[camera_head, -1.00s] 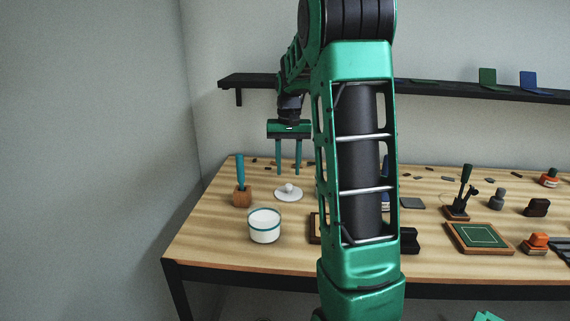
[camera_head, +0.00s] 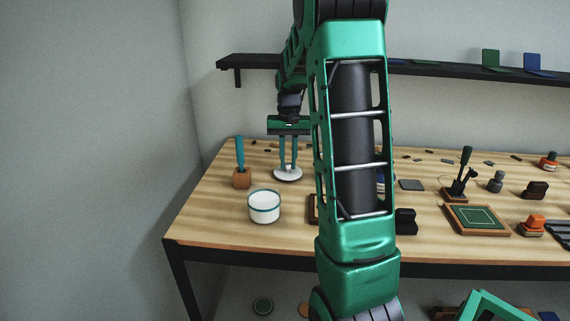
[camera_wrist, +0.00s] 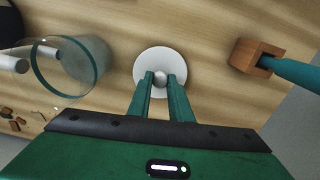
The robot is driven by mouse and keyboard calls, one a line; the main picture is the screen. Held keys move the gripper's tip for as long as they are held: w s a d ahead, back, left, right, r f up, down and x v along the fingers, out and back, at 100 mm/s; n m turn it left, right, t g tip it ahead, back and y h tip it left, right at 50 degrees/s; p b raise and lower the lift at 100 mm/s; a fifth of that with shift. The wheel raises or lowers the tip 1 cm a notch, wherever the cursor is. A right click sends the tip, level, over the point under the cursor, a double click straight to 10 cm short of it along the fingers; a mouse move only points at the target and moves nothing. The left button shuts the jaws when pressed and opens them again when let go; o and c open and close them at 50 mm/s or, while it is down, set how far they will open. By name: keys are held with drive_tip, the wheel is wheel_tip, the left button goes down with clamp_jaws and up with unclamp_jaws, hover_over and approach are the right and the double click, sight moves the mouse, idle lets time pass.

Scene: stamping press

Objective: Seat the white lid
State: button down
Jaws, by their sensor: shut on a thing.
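The white lid (camera_head: 288,175) is a round disc with a small knob, lying on the table behind and to the right of the white jar. In the wrist view the lid (camera_wrist: 147,62) lies below my fingers, and its grey knob is between the fingertips. My gripper (camera_head: 288,168) points down with both teal fingers shut on the knob; it also shows in the wrist view (camera_wrist: 161,80). The white jar (camera_head: 264,209) with a teal band near its rim stands open at the front left of the table. In the wrist view the jar (camera_wrist: 75,72) looks like clear glass.
A wooden block (camera_head: 242,181) holding a teal-handled tool stands left of the lid. A dark shelf (camera_head: 430,70) crosses the wall. My arm hides the table's middle.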

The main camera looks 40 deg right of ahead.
drive_tip(key=shift+r, duration=2.55)
drive_tip(key=shift+r, duration=0.1)
drive_tip(key=shift+r, duration=1.7)
drive_tip(key=shift+a, duration=0.1)
